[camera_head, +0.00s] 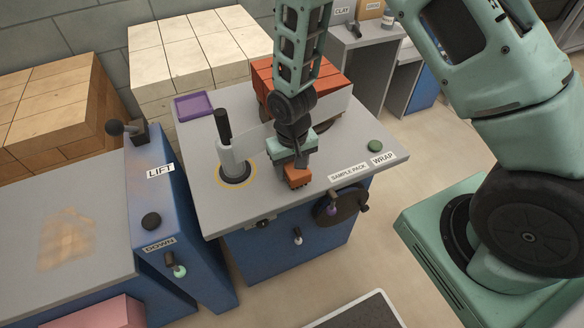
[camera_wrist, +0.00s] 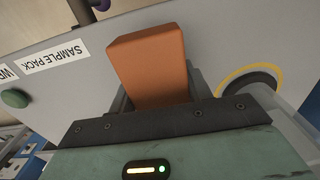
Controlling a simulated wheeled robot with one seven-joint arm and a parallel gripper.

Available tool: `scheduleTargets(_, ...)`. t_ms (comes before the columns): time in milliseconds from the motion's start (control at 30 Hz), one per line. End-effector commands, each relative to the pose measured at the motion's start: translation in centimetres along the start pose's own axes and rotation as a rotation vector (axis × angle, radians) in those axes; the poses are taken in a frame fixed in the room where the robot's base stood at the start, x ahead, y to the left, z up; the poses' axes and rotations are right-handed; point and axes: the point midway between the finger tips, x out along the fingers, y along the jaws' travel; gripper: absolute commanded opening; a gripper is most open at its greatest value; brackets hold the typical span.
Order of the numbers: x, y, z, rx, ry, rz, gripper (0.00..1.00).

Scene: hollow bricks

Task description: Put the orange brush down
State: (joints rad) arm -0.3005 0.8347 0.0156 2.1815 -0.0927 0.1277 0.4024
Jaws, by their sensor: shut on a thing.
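The orange brush (camera_head: 298,178) shows as a plain orange block below my gripper (camera_head: 292,166) in the head view, over the grey top of the wrap table (camera_head: 319,197). In the wrist view the orange brush (camera_wrist: 148,66) sticks out between the jaws of my gripper (camera_wrist: 155,98), which is shut on it. I see no bristles. I cannot tell whether its underside touches the table top.
A grey post with a black handle (camera_head: 229,151) stands on the table to the left. A purple tray (camera_head: 194,106) lies at the back left, and red-orange bricks (camera_head: 262,80) stand behind my arm. A green button (camera_head: 375,146) is at the right. Bare table surrounds the brush.

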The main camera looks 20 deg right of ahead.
Motion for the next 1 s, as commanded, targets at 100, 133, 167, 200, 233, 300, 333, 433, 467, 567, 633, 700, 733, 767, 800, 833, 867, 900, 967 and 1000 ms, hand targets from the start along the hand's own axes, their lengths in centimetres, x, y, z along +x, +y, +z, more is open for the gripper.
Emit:
scheduleTargets(100, 0.9, 0.0, 0.0, 0.000, 0.001, 0.000, 0.16)
scheduleTargets(133, 1.0, 0.0, 0.0, 0.001, 0.001, 0.000, 0.16)
scheduleTargets(167, 1.1, 0.0, -0.1, 0.001, 0.002, 0.000, 0.16)
scheduleTargets(200, 1.1, 0.0, -0.1, 0.001, 0.002, -0.001, 0.16)
scheduleTargets(233, 1.1, 0.0, -0.1, 0.001, 0.002, -0.001, 0.16)
scheduleTargets(300, 1.1, 0.0, -0.1, 0.001, 0.002, -0.001, 0.16)
scheduleTargets(333, 1.1, 0.0, -0.1, 0.001, 0.002, -0.001, 0.16)
scheduleTargets(433, 1.3, 0.0, 0.0, 0.000, 0.002, -0.001, 0.16)
scheduleTargets(467, 1.4, 0.0, 0.0, 0.000, 0.001, -0.001, 0.16)
scheduleTargets(567, 1.7, 0.0, 0.0, 0.000, 0.001, -0.001, 0.16)
scheduleTargets(633, 1.8, 0.0, 0.0, 0.000, 0.001, -0.001, 0.54)
scheduleTargets(700, 1.8, 0.0, 0.0, 0.000, 0.001, -0.001, 0.71)
scheduleTargets(733, 1.8, 0.0, 0.0, 0.000, 0.000, 0.000, 0.71)
scheduleTargets(767, 1.8, 0.1, 0.0, 0.001, 0.000, 0.000, 0.71)
scheduleTargets(800, 1.9, 0.1, 0.0, 0.001, -0.001, 0.001, 0.71)
scheduleTargets(833, 1.9, 0.2, 0.0, 0.001, -0.001, 0.002, 0.71)
scheduleTargets(867, 1.9, 0.2, 0.1, 0.002, -0.001, 0.002, 0.71)
scheduleTargets(900, 1.9, 0.2, 0.1, 0.002, -0.002, 0.003, 0.71)
scheduleTargets(967, 2.0, 0.3, 0.1, 0.003, -0.003, 0.004, 0.71)
scheduleTargets(1000, 2.0, 0.4, 0.1, 0.003, -0.003, 0.004, 0.71)
